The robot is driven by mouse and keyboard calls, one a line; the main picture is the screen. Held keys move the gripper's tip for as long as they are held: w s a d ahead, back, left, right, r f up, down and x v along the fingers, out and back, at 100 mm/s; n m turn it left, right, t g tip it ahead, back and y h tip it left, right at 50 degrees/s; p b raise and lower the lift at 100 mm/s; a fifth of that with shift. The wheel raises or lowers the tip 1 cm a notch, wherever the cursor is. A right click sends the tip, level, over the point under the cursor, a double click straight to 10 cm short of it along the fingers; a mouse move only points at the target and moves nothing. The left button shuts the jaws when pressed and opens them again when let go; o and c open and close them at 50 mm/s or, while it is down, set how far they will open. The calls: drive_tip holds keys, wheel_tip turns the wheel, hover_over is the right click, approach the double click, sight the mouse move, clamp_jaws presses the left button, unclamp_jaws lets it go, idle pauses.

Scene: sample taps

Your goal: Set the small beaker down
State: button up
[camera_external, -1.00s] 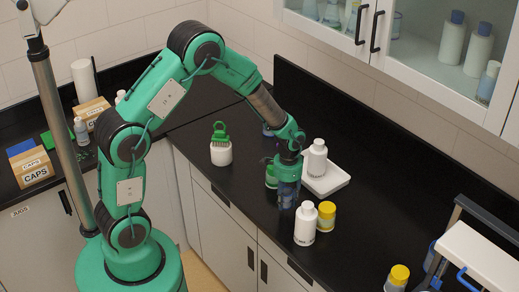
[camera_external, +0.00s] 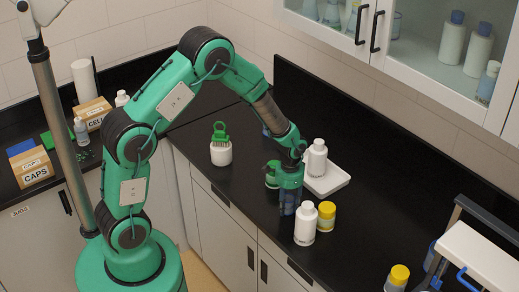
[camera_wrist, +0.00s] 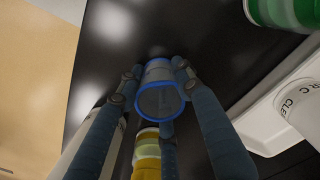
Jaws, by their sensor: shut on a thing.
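The small beaker (camera_wrist: 160,102) is clear with a blue rim. In the wrist view it sits between the fingers of my gripper (camera_wrist: 157,80), which is shut on it. In the external view my gripper (camera_external: 289,203) points down low over the black counter (camera_external: 240,205), just behind a white bottle. The beaker is hidden there by the fingers. I cannot tell whether its base touches the counter.
A white bottle (camera_external: 306,224) and a yellow-lidded jar (camera_external: 326,216) stand close to my gripper. A white tray (camera_external: 335,183) with a white bottle (camera_external: 317,158) lies behind. A green-lidded jar (camera_external: 271,178) stands left.

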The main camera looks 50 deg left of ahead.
drive_tip(key=shift+f, duration=0.1)
drive_tip(key=o, duration=0.8)
wheel_tip(320, 180, up, 12)
drive_tip(key=shift+w+r+p, duration=0.1)
drive_tip(key=shift+r+p, duration=0.05)
drive_tip(key=shift+p, duration=0.3)
idle(0.7)
